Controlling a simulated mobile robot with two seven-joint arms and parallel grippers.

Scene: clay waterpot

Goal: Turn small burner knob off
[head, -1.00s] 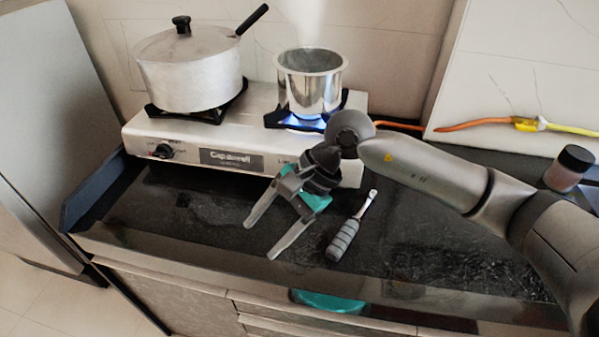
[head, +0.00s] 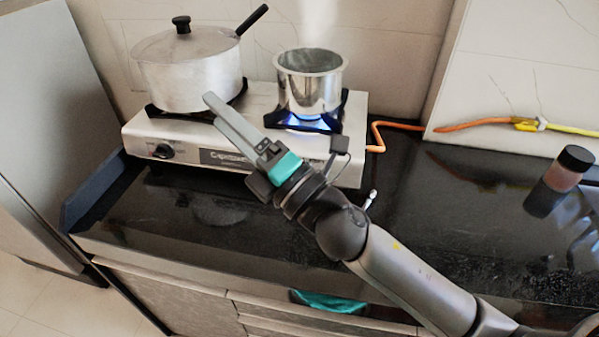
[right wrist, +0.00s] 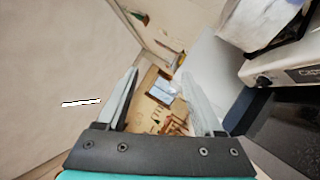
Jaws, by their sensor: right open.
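The silver two-burner stove (head: 230,145) stands on the dark counter. A blue flame (head: 310,124) burns under the small steel pot (head: 310,85) on the right burner. The small burner's knob is not visible; my right arm and gripper cover part of the stove front on that side. The left black knob (head: 163,151) shows at the stove's left front, and also in the right wrist view (right wrist: 262,80). My right gripper (head: 211,98) is open and empty, in front of the stove, pointing up and left. In the right wrist view its two fingers (right wrist: 160,73) are apart with nothing between. My left gripper is not in view.
A large lidded pot (head: 190,75) sits on the left burner, its handle pointing up right. An orange hose (head: 385,128) runs right from the stove. A dark-lidded jar (head: 565,170) stands at right. A tool's metal tip (head: 370,198) shows beside my arm.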

